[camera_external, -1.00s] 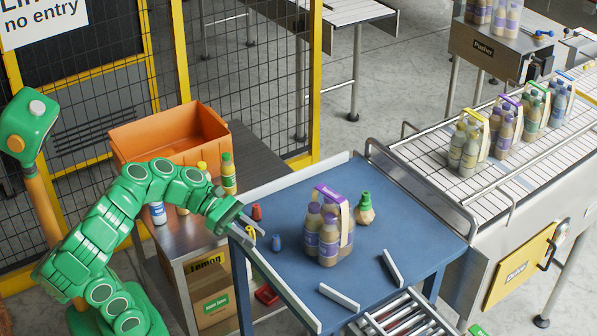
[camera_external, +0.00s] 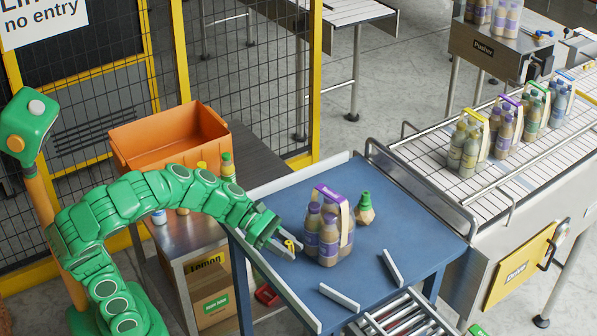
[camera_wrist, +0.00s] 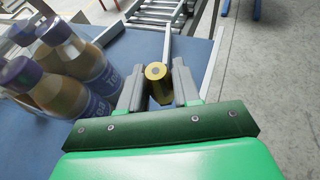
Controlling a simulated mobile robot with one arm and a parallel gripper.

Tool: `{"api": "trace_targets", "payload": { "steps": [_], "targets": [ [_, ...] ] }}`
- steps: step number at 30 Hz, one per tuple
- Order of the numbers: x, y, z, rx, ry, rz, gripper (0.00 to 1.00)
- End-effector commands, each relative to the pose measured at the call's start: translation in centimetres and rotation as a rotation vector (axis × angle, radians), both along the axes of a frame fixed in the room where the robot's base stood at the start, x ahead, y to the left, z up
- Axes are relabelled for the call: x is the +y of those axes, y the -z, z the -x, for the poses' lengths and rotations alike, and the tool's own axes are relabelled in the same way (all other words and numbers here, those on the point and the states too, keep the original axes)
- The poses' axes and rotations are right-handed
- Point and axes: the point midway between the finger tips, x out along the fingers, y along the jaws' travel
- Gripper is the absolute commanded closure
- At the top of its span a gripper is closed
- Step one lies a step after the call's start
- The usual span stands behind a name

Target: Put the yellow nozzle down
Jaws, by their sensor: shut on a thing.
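The yellow nozzle (camera_external: 290,244) is a small piece between the fingers of my gripper (camera_external: 292,250). My gripper is over the left part of the blue table (camera_external: 387,230), just left of a pack of purple-capped bottles (camera_external: 328,238). I cannot tell whether the nozzle touches the table top.
The bottle pack stands close to the right of my gripper. Behind it is a green-capped bottle (camera_external: 364,209). A pale rail (camera_external: 285,290) runs along the table's left edge, and short guide bars (camera_external: 339,297) stand at the front. The right part of the table is clear.

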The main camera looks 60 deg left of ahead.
Motion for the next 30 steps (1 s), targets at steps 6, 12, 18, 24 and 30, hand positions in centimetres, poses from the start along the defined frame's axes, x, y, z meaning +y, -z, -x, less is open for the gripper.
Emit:
{"api": "trace_targets", "payload": {
  "steps": [6, 12, 18, 24, 30],
  "targets": [
    [-0.8, 2.1, -1.4, 0.004, -0.001, 0.001, 1.00],
    [-1.2, 3.0, -2.2, 0.002, 0.001, 0.002, 1.00],
    [-1.4, 3.7, -2.7, 0.003, 0.000, -0.001, 1.00],
    [-1.4, 6.1, -2.7, 0.005, -0.002, 0.001, 1.00],
    [-1.4, 6.6, -2.7, 0.000, -0.001, 0.000, 1.00]
  ]
}}
